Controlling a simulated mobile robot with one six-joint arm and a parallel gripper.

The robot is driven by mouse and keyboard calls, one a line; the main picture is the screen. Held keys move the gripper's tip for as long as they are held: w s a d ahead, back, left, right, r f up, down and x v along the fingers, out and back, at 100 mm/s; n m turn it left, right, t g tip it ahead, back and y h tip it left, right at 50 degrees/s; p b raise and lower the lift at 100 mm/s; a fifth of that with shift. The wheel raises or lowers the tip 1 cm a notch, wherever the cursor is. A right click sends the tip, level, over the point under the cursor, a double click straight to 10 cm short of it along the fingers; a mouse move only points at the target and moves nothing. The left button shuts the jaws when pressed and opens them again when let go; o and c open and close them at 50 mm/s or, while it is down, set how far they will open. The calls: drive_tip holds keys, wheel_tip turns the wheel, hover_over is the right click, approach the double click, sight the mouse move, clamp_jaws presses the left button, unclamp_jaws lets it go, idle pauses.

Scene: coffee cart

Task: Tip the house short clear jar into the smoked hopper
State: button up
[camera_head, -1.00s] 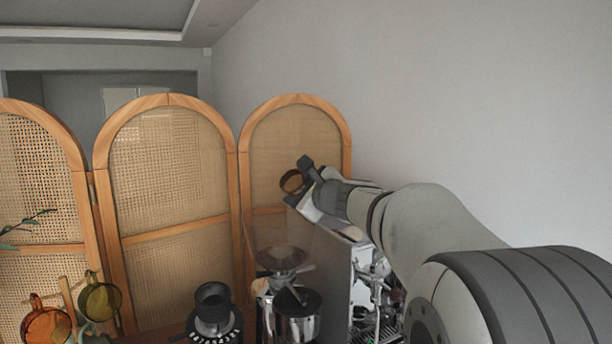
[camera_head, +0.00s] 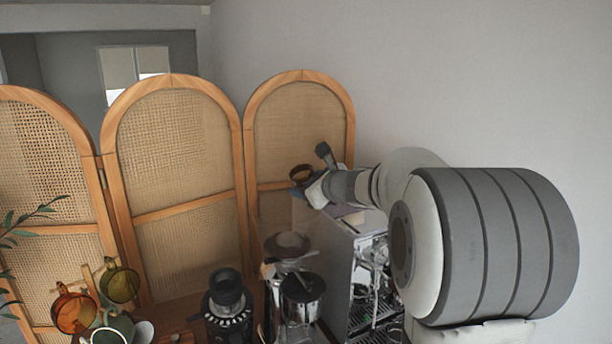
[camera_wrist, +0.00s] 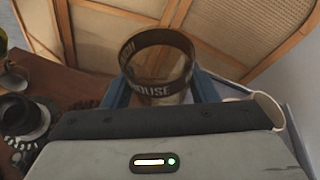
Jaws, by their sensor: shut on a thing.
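The house short clear jar (camera_head: 302,174) is held up at the far end of my arm, in front of the right screen panel. In the wrist view the jar (camera_wrist: 158,66) shows a dark band with "HOUSE" lettering. My gripper (camera_wrist: 161,92) is shut on it, with a blue finger at each side. In the head view my gripper (camera_head: 310,183) is above and behind the espresso machine. The smoked hopper (camera_head: 287,241) seems to be the see-through funnel on the grinder, lower and slightly left of the jar. The jar's contents are not clear.
The espresso machine (camera_head: 345,270) stands right of the grinder. A black grinder-like device (camera_head: 228,293) is to its left. Amber and olive cups (camera_head: 74,312) hang at the lower left. A cane folding screen (camera_head: 180,150) closes off the back.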

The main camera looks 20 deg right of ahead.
drive_tip(key=shift+w+d+r+m+g, duration=0.15)
drive_tip(key=shift+w+d+m+g, duration=0.15)
drive_tip(key=shift+m, duration=0.2)
drive_tip(key=shift+w+d+r+m+g+y, duration=0.1)
drive_tip(key=shift+w+d+m+g+y, duration=0.1)
drive_tip(key=shift+m+g+y, duration=0.25)
drive_tip(key=shift+w+d+r+m+g+y, duration=0.15)
drive_tip(key=shift+m+g, duration=0.1)
drive_tip(key=shift+m, duration=0.4)
drive_tip(key=shift+s, duration=0.1)
drive_tip(key=shift+f, duration=0.1)
